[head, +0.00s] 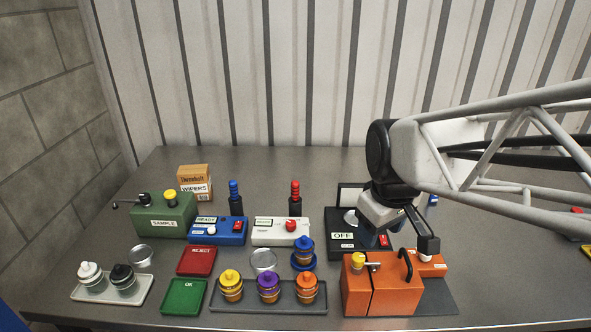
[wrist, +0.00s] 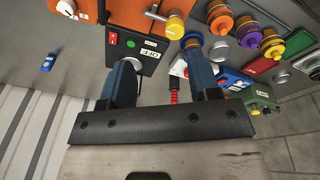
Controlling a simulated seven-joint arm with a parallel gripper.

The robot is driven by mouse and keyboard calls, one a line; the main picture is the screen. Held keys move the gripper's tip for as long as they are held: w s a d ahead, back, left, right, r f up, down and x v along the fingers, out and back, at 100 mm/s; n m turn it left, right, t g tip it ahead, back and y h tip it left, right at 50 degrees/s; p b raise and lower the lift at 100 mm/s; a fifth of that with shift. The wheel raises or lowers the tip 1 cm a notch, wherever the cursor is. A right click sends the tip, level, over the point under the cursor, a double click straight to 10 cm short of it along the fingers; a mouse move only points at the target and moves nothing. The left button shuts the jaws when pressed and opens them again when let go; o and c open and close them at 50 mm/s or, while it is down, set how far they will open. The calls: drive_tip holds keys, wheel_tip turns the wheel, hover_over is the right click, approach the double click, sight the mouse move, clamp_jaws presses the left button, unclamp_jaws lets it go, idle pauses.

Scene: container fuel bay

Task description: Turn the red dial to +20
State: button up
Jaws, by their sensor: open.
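The red dial (head: 291,225) sits on top of a white box (head: 272,239) with a printed label, at the middle of the table in the head view. Its pointer setting is too small to read. My gripper (head: 376,239) is to the right of the white box, pointing down over the black box marked OFF. In the wrist view my gripper (wrist: 162,82) has its two blue fingers wide apart with nothing held between them. The white box is mostly hidden behind a finger in that view.
A black OFF box (head: 345,240) lies under my gripper. An orange case (head: 372,296) with a black handle stands in front. A blue-topped jar (head: 304,249) is close in front.

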drive_tip(key=w+a+f+n+g, duration=0.1)
drive_tip(key=w+a+f+n, duration=0.1)
drive_tip(key=w+a+n, duration=0.3)
drive_tip(key=w+a+f+n, duration=0.1)
drive_tip(key=w+a+n, duration=0.2)
drive_tip(key=w, duration=0.5)
drive_tip(key=n, duration=0.7)
hover_over(291, 223)
drive_tip(key=shift+g, duration=0.4)
wheel_tip(291, 223, down, 6)
drive_tip(key=shift+f, duration=0.2)
drive_tip(key=shift+f, duration=0.15)
drive_tip(key=shift+f, duration=3.8)
drive_tip(key=c, duration=0.9)
